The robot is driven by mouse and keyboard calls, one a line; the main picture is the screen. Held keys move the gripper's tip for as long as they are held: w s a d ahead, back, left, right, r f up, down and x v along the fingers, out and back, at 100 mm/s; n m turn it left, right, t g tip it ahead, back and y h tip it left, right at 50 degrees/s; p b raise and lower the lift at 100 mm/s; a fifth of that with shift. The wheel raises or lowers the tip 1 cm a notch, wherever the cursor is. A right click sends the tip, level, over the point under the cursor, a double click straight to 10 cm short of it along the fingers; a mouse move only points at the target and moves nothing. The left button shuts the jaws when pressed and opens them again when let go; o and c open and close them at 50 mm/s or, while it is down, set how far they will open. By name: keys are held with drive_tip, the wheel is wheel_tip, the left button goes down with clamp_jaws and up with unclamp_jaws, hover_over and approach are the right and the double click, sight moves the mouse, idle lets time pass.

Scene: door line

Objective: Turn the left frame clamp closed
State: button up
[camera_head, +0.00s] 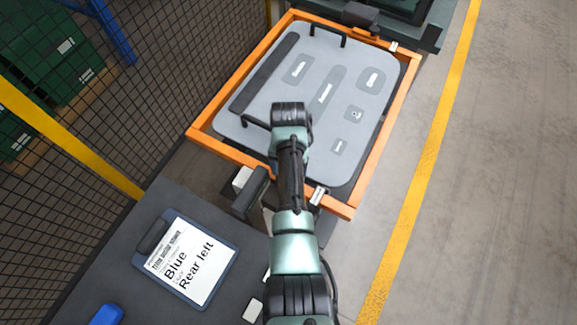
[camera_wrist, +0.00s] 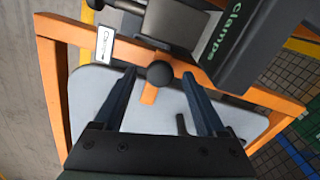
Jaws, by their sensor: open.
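In the wrist view, my gripper (camera_wrist: 158,74) is open, with one dark blue finger on each side of a round black knob (camera_wrist: 160,73). The knob shows in the gap between the fingertips; I cannot tell whether either finger touches it. A short orange piece (camera_wrist: 149,95) shows just below the knob, by the orange frame (camera_wrist: 52,85). The clamp's own shape and how far it is turned are not clear. In the head view, the orange frame (camera_head: 398,118) holds a grey door panel (camera_head: 290,45). My arm hides the gripper and the knob there.
A dark box marked "clamps" (camera_wrist: 228,45) stands close right of the fingers in the wrist view. A white label (camera_wrist: 97,45) sits on the frame. In the head view, a clipboard (camera_head: 187,262) reading "Blue, Rear left" lies on a dark table. Mesh fencing (camera_head: 150,80) stands left; the right floor is clear.

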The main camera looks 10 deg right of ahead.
wheel_tip(320, 180, up, 13)
drive_tip(key=b, duration=0.1)
idle(0.4)
idle(0.4)
drive_tip(key=w+r+n+t+h+b, duration=0.1)
drive_tip(key=w+r+n+t+b, duration=0.15)
drive_tip(key=w+r+t, duration=0.7)
wheel_tip(320, 180, up, 15)
drive_tip(key=w+a+t+b, duration=0.1)
drive_tip(key=w+a+t, duration=0.15)
drive_tip(key=t, duration=0.25)
drive_tip(key=s+a+r+n+t+b, duration=0.1)
drive_tip(key=s+r+t, duration=0.3)
drive_tip(key=r, duration=0.5)
drive_tip(key=s+a+r+t+b, duration=0.1)
drive_tip(key=s+r+t, duration=0.3)
drive_tip(key=s+r, duration=0.4)
drive_tip(key=s+a+r+n+t+y, duration=0.1)
drive_tip(key=s+r+t, duration=0.4)
drive_tip(key=r, duration=0.6)
drive_tip(key=shift+s+a+n+b, duration=0.4)
drive_tip(key=shift+s+a, duration=0.25)
drive_tip(key=shift+s, duration=0.4)
